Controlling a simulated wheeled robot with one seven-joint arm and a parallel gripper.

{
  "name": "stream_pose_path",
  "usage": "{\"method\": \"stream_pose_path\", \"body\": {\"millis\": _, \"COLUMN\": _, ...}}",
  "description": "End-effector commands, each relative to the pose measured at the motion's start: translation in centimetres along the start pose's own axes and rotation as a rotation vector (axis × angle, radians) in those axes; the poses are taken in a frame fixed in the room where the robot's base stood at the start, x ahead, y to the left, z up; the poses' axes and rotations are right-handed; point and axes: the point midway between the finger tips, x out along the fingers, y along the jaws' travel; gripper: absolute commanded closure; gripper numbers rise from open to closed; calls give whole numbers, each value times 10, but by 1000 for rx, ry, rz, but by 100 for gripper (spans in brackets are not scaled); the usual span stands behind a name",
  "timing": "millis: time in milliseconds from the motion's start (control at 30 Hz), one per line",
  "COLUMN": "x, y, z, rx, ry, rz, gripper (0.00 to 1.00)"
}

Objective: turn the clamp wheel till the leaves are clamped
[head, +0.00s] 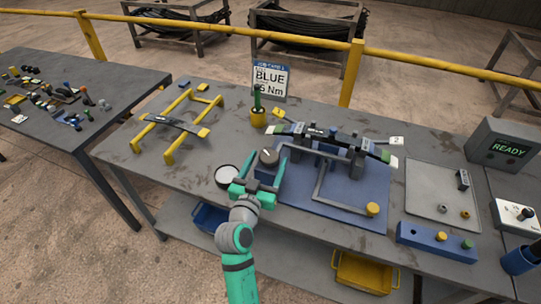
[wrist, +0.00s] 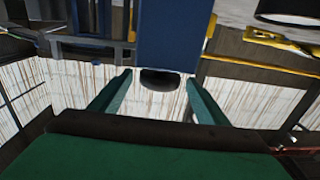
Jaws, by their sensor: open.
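Dark leaves (head: 318,136) lie stacked across the fixture's posts, with white and green tips at the right end. My gripper (head: 265,160) is open, its teal fingers on either side of the knob in the head view. I cannot tell whether they touch it. In the wrist view the open fingers (wrist: 158,80) flank a dark round part (wrist: 160,78) below a blue block (wrist: 168,35).
A white round dish (head: 228,177) stands just left of my gripper. A yellow cup with a green tool (head: 258,117) and a sign (head: 270,78) stand behind. A yellow rack (head: 180,125) is at left; a grey tray (head: 430,195) and a READY box (head: 504,148) at right.

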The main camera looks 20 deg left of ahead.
Motion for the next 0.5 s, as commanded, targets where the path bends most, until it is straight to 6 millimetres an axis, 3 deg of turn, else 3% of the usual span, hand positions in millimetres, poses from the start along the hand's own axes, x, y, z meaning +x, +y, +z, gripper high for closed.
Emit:
{"method": "stream_pose_path", "body": {"millis": 200, "x": 25, "y": 0, "z": 0, "rx": 0, "ry": 0, "rz": 1, "gripper": 31}}
{"method": "stream_pose_path", "body": {"millis": 500, "x": 32, "y": 0, "z": 0, "rx": 1, "ry": 0, "rz": 0, "gripper": 31}}
